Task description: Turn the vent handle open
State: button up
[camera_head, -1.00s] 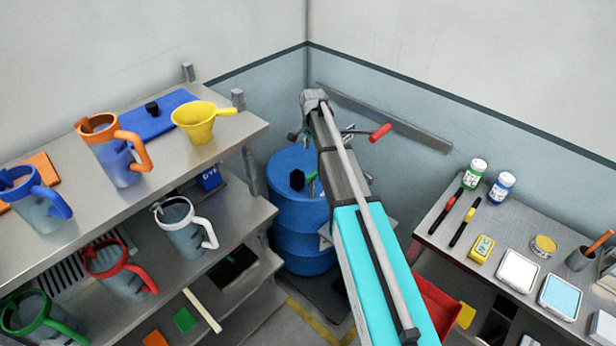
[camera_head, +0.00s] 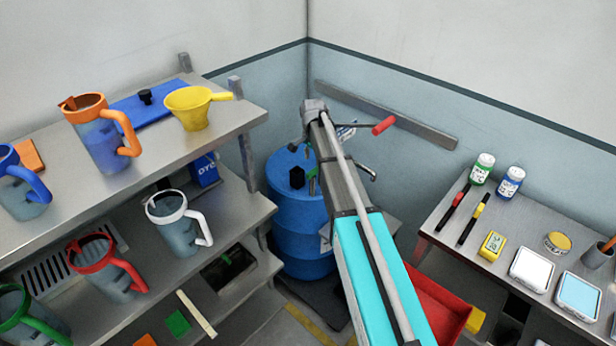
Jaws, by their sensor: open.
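A blue drum (camera_head: 297,215) stands in the corner between the shelf unit and the right bench. On its top I see a black knob (camera_head: 297,177) and a small green part (camera_head: 312,182), partly behind my arm. A red grip (camera_head: 384,125) on a thin rod sticks out to the right above the drum; where the rod begins is hidden. A dark curved lever (camera_head: 364,169) shows just right of my arm. I cannot tell which of these is the vent handle. My arm reaches over the drum and covers part of it. My gripper is hidden behind the arm.
Shelves at left (camera_head: 233,118) hold mugs, a yellow funnel jug (camera_head: 193,108) and a blue box (camera_head: 204,170). The right bench (camera_head: 433,236) holds bottles, pens and scales. A red bin (camera_head: 437,300) lies beneath its left side. Floor between is narrow.

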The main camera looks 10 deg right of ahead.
aim_at(313, 171)
jog(key=shift+f+b, duration=2.9)
jog(key=shift+f, duration=0.25)
